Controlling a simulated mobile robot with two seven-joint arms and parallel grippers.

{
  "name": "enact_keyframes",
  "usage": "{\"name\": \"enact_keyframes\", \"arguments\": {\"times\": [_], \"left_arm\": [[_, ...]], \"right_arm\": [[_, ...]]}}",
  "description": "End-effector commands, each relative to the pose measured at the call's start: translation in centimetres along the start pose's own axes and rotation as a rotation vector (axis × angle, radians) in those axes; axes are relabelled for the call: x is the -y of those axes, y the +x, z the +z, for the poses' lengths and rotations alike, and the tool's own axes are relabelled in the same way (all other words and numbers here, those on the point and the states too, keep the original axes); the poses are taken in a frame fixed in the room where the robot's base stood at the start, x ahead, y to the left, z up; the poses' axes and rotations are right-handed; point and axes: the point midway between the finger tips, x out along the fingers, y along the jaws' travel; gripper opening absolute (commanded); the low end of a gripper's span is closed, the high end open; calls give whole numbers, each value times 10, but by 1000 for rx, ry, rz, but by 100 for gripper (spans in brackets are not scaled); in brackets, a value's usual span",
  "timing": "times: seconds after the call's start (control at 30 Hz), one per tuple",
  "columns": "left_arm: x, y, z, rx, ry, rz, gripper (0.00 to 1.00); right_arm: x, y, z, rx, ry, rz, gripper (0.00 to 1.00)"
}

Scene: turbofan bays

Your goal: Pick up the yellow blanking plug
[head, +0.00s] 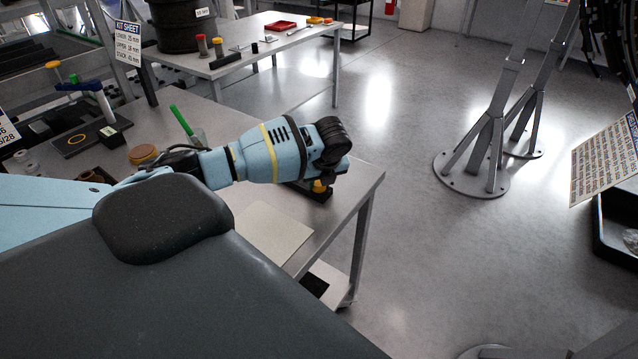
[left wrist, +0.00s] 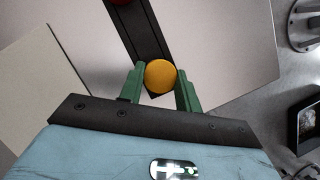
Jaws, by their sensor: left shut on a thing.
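The yellow blanking plug (left wrist: 161,76) shows as a round yellow top in the left wrist view. The green fingers of my left gripper (left wrist: 160,70) are on either side of it and shut on it. In the head view the plug (head: 319,186) is a small yellow spot under my left wrist, near the table's right corner. It is over the end of a dark strip-shaped holder (left wrist: 146,38); I cannot tell whether it still sits in it. My right gripper is not in view.
The grey table (head: 350,189) also bears a flat beige sheet (head: 266,236), a cup with a green stick (head: 183,122) and a dark board (head: 85,137). A second table (head: 262,42) stands behind. Open floor (head: 400,250) lies to the right, with metal stands (head: 480,165).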

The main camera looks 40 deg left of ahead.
Motion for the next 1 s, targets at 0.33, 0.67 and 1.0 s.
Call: {"name": "enact_keyframes", "arguments": {"times": [0.33, 0.67, 1.0], "left_arm": [[0, -8, 4, 1, -1, -1, 12], [-20, -36, 14, 2, -1, 2, 12], [-104, -47, 6, 4, 2, 3, 12]], "right_arm": [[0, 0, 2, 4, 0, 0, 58], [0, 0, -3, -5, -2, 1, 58], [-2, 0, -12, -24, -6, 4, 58]]}}
